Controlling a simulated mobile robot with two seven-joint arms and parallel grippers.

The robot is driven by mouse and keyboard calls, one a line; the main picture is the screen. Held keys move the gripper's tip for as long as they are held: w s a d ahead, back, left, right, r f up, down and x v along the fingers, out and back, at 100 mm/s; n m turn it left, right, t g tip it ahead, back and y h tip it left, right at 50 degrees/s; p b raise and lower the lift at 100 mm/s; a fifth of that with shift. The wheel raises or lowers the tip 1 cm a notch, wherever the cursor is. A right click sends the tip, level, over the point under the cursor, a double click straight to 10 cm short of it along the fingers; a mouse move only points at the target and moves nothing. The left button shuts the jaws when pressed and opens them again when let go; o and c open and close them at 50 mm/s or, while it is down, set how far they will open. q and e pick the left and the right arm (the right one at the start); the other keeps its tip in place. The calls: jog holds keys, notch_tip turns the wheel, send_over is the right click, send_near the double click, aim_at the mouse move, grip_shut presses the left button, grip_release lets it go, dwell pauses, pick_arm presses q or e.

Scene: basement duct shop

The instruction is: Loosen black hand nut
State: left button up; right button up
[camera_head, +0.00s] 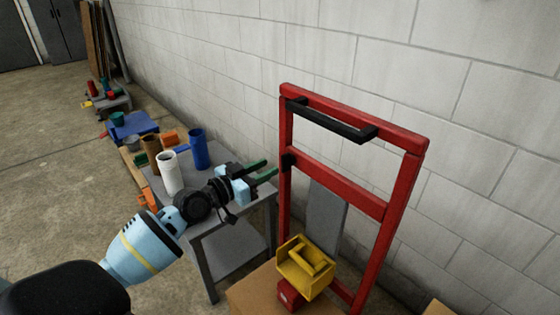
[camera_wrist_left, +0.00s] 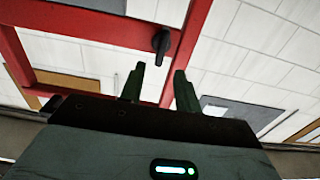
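The black hand nut (camera_head: 289,161) sits on the left upright of a red metal frame (camera_head: 355,188), at the height of its middle crossbar. In the left wrist view the black hand nut (camera_wrist_left: 161,42) juts from the red frame (camera_wrist_left: 90,28), just beyond my fingertips. My left gripper (camera_head: 265,170) points at the nut from the left, a short gap away. Its two dark green fingers stand apart with nothing between them, as the left wrist view of the gripper (camera_wrist_left: 159,76) also shows. My right gripper is not in view.
A grey table (camera_head: 238,215) stands under my left wrist, with a white cylinder (camera_head: 171,174) and a blue cylinder (camera_head: 199,149) on it. A yellow part (camera_head: 306,267) is at the frame's foot. A block wall (camera_head: 220,65) stands close behind. Open floor (camera_head: 60,165) lies left.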

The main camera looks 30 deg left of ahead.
aim_at(282, 160)
pick_arm(q)
jog(key=shift+x, duration=2.9)
jog(key=shift+s, duration=0.1)
jog(key=shift+c, duration=0.4)
grip_shut()
